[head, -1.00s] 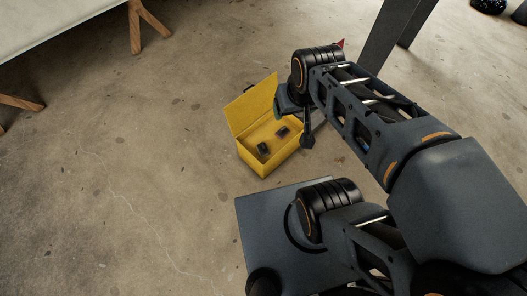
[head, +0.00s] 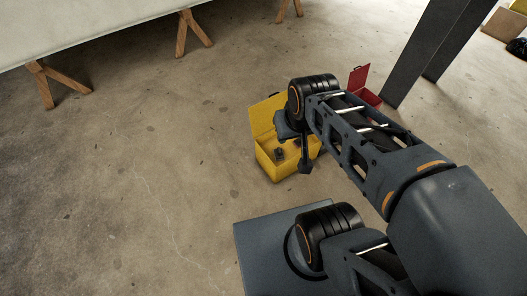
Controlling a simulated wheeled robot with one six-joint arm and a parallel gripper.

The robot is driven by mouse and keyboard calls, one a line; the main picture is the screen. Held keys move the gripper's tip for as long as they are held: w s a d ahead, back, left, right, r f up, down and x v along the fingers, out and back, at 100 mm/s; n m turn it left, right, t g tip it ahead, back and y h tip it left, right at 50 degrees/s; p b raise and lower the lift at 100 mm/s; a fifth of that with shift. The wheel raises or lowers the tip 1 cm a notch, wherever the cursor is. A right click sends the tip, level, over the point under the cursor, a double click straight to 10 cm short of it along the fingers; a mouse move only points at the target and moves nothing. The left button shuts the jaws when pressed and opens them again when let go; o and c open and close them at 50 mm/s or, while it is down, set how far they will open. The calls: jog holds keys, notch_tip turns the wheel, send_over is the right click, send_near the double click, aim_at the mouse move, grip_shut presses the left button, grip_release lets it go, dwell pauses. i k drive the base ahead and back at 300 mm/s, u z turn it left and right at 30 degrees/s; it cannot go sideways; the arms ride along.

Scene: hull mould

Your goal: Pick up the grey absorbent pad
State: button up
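I see no grey absorbent pad in the head view. My gripper (head: 304,167) hangs at the end of my folded arm, in front of the open yellow box. It is small and dark here, and I cannot tell whether its fingers are apart. I see nothing held in it. The yellow box (head: 267,165) stands on the floor with its lid up, and small dark items (head: 279,154) lie inside. My arm and gripper hide the right part of the box.
An open red box (head: 360,79) stands behind my arm. A large pale panel (head: 100,27) rests on wooden trestles (head: 194,32) at upper left. A dark post (head: 420,55) stands at upper right, with a cardboard box (head: 505,26) beyond. The concrete floor at left is clear.

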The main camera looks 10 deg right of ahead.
aim_at(279, 156)
jog(key=u, duration=0.3)
jog(key=i, duration=1.1)
jog(key=z, duration=0.3)
